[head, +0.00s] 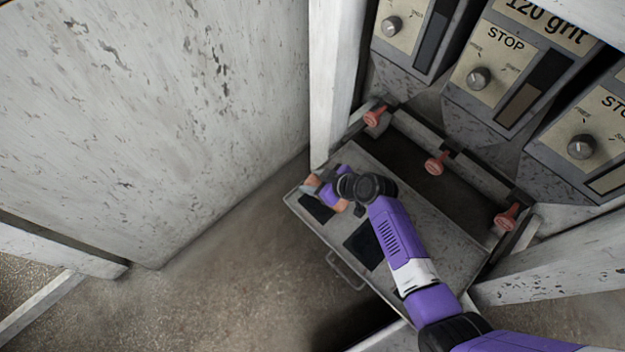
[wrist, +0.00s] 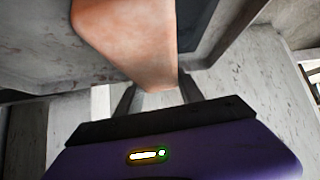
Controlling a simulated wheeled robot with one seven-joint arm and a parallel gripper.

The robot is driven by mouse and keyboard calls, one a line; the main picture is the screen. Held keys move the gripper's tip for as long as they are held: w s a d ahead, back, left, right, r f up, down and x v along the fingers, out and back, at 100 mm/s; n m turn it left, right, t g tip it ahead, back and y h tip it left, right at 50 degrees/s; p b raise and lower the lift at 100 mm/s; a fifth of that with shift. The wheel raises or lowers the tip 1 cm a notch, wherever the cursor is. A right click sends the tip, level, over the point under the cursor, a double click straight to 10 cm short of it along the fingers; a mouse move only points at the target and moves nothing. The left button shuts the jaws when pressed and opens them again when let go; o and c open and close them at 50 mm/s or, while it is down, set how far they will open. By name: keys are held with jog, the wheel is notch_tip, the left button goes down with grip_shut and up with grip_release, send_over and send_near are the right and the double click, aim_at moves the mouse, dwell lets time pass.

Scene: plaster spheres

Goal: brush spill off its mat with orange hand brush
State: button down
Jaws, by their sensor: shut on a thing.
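The orange hand brush (head: 312,181) is in my gripper (head: 323,191), over the far-left end of the grey metal tray. In the wrist view the brush (wrist: 130,40) fills the upper middle, its narrow end between the two dark fingers of my gripper (wrist: 157,95), which is shut on it. One black mat (head: 317,210) lies just below the gripper in the head view, partly covered by it. A second black mat (head: 362,246) lies further right, partly behind my arm. I cannot make out the spill on either mat.
The grey tray (head: 425,215) has a wire handle (head: 345,270) at its front. Several grey units with knobs (head: 478,78) stand behind it, with red handles (head: 436,163) below. A pale post (head: 335,80) rises close beside the gripper. Open floor (head: 230,275) lies left.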

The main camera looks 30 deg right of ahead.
jog(key=shift+p+v, duration=0.55)
jog(key=shift+v, duration=0.6)
jog(key=shift+f, duration=0.15)
jog(key=shift+w+a+f+b, duration=0.15)
jog(key=shift+w+b, duration=0.1)
jog(key=shift+w, duration=0.2)
jog(key=shift+w+a+r+b, duration=0.1)
jog(key=shift+w+a+b, duration=0.1)
jog(key=shift+w, duration=0.25)
jog(key=shift+w+a+f+b, duration=0.1)
jog(key=shift+w+b, duration=0.15)
jog(key=shift+w, duration=0.25)
jog(key=shift+w+a, duration=0.1)
jog(key=shift+w, duration=0.15)
